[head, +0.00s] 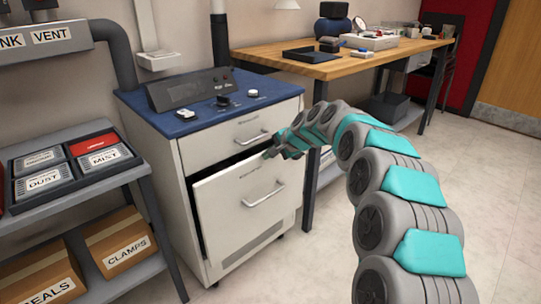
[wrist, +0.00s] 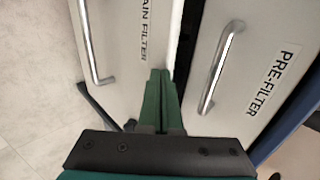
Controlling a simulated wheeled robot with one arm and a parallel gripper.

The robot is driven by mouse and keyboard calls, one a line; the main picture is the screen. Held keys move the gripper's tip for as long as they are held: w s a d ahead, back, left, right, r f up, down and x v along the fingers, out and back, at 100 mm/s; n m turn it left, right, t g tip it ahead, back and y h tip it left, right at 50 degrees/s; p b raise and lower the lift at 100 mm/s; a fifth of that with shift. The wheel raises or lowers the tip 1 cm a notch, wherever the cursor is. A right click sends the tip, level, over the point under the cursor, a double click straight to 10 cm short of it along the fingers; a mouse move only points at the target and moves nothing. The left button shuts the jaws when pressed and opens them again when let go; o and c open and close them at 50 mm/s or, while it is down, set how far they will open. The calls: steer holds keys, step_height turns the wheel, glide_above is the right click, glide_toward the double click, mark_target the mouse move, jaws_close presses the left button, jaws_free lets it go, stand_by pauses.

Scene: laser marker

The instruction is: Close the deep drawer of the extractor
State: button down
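The extractor is a white cabinet with a blue top (head: 205,118). Its deep lower drawer (head: 225,215) stands partly out, with a dark gap along its top and left side. In the wrist view this drawer front (wrist: 120,55) is on the left, its label partly cut off to "AIN FILTER", with a bar handle (wrist: 88,45). The upper drawer (head: 215,142), labelled PRE-FILTER in the wrist view (wrist: 235,85), looks shut. My gripper (head: 268,154) is by the top right of the deep drawer front. Its green fingers (wrist: 160,74) are together and empty; contact with the drawer is unclear.
A grey shelf (head: 75,190) with labelled trays and boxes stands close at the left. A wooden workbench (head: 350,65) with a black tray (head: 311,55) is behind at the right. The pale floor (head: 500,170) at the right is clear.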

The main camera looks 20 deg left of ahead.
steer(key=shift+w+a, duration=0.2)
steer(key=shift+a, duration=0.3)
steer(key=shift+d, duration=0.1)
